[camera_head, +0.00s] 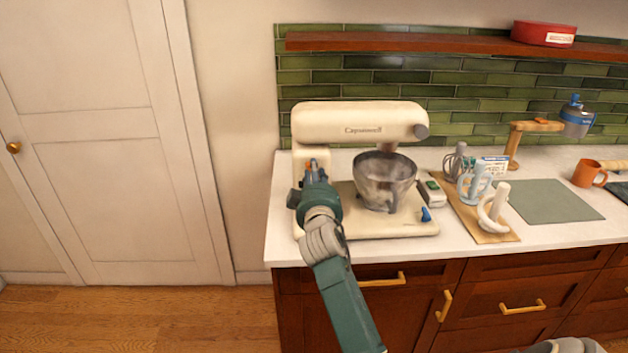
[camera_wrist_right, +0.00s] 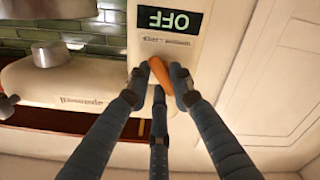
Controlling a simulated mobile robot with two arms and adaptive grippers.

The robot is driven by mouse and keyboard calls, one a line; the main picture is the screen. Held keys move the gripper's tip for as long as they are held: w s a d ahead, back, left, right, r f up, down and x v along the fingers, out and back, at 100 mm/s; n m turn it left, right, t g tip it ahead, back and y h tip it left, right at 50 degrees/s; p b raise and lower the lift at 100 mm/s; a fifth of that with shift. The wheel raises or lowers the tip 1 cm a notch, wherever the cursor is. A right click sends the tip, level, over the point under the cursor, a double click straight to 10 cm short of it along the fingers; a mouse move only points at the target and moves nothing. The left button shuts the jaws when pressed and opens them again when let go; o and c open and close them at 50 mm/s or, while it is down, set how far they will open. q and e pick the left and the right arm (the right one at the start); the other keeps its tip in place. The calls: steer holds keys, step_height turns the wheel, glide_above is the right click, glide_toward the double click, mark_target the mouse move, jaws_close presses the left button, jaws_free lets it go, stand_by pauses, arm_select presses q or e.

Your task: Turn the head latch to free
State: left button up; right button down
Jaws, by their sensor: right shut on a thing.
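The cream stand mixer (camera_head: 350,122) stands at the left end of the counter, its head level over a metal bowl (camera_head: 384,182). My right gripper (camera_head: 308,170) is at the left end of the mixer, beside its column. In the right wrist view my right gripper (camera_wrist_right: 160,86) is closed around an orange lever (camera_wrist_right: 160,70) on the cream housing, next to a dark OFF display (camera_wrist_right: 168,19). The pictures do not settle whether this lever is the head latch. A small blue part (camera_head: 426,214) shows at the base's right end.
Right of the mixer, a wooden board (camera_head: 497,236) holds several mixing attachments. A grey-green mat (camera_head: 545,202) and an orange mug (camera_head: 588,173) lie further right. A red box (camera_head: 543,33) sits on the shelf (camera_head: 400,43) above. A white door (camera_head: 100,150) is at the left.

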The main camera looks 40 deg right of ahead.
steer(key=shift+d+m+b, duration=0.1)
steer(key=shift+m+b, duration=1)
steer(key=shift+m, duration=2.4)
steer(key=c, duration=1.5)
jaws_free()
steer(key=shift+s+f, duration=0.1)
steer(key=shift+f, duration=0.05)
steer(key=shift+o, duration=0.2)
step_height(320, 180, up, 10)
steer(key=shift+d+r, duration=0.1)
steer(key=shift+f, duration=0.2)
